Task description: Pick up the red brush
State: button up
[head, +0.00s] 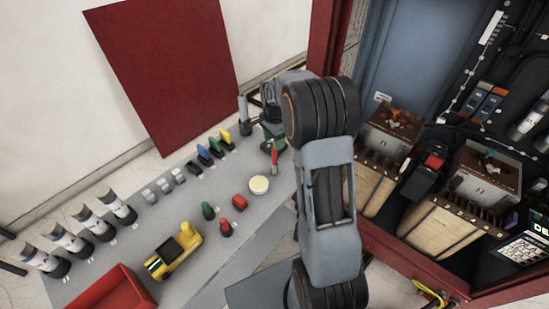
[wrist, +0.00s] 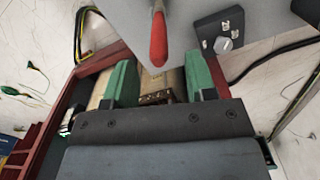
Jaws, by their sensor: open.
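The red brush (head: 274,158) is at the far end of the grey table, right by my gripper (head: 270,146). In the wrist view its red handle (wrist: 158,40) points toward the gap between my green fingers (wrist: 160,68). The handle is roughly centred between them and seems to lie just beyond the fingertips. My gripper is open, with nothing between the fingers. The brush's other end is cut off at the top of the wrist view, so its bristles do not show there.
Coloured clips (head: 216,147) stand in a row nearby. An open red cabinet (head: 385,255) with transformer parts is on the right.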

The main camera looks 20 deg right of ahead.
aim_at(274, 159)
jog(key=shift+d+f+p, duration=0.1)
jog(key=shift+f+p, duration=0.65)
jog(key=shift+f, duration=2.3)
grip_shut()
